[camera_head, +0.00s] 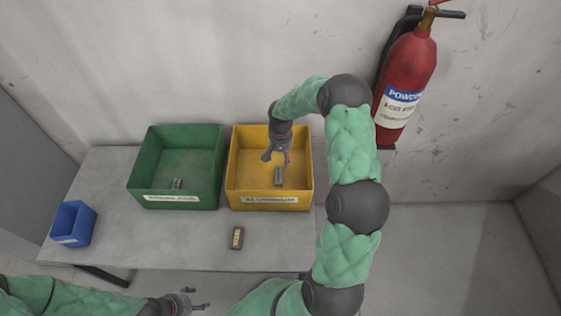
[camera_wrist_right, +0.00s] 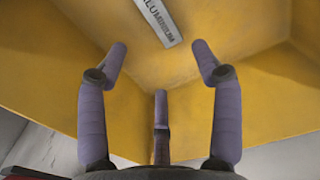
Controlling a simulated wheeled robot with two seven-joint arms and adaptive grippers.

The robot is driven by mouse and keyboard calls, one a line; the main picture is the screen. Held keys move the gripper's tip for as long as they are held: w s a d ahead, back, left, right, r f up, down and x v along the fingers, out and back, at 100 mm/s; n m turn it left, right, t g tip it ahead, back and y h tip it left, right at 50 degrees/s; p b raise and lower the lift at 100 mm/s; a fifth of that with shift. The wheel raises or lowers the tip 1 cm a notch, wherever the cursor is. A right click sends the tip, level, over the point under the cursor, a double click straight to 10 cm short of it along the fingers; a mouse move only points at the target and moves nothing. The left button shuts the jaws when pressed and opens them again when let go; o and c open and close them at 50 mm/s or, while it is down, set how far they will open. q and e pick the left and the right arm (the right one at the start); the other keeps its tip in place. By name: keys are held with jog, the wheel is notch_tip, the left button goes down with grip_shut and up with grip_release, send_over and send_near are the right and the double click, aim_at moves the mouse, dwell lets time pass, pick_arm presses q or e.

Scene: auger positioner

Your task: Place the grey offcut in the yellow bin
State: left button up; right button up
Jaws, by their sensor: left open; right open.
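The grey offcut (camera_head: 279,177) is inside the yellow bin (camera_head: 234,176), which stands on the table. In the right wrist view the grey offcut (camera_wrist_right: 157,20) shows at the top edge, partly cut off, with lettering that reads like "aluminium". The yellow bin's inner surfaces (camera_wrist_right: 60,60) fill most of that view. My right gripper (camera_head: 276,156) is over the yellow bin's opening, apart from the offcut. Its three fingers (camera_wrist_right: 160,60) are spread and empty. My left gripper (camera_head: 188,300) is open and empty at the bottom of the head view, in front of the table.
A green bin (camera_head: 136,178) holding a small piece (camera_head: 178,184) stands left of the yellow bin. A small blue bin (camera_head: 72,224) is at the table's left. A brownish offcut (camera_head: 237,238) lies near the table's (camera_head: 165,238) front edge. A fire extinguisher (camera_head: 405,85) hangs on the wall.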

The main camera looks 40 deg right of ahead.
jog(key=shift+r, duration=1.25)
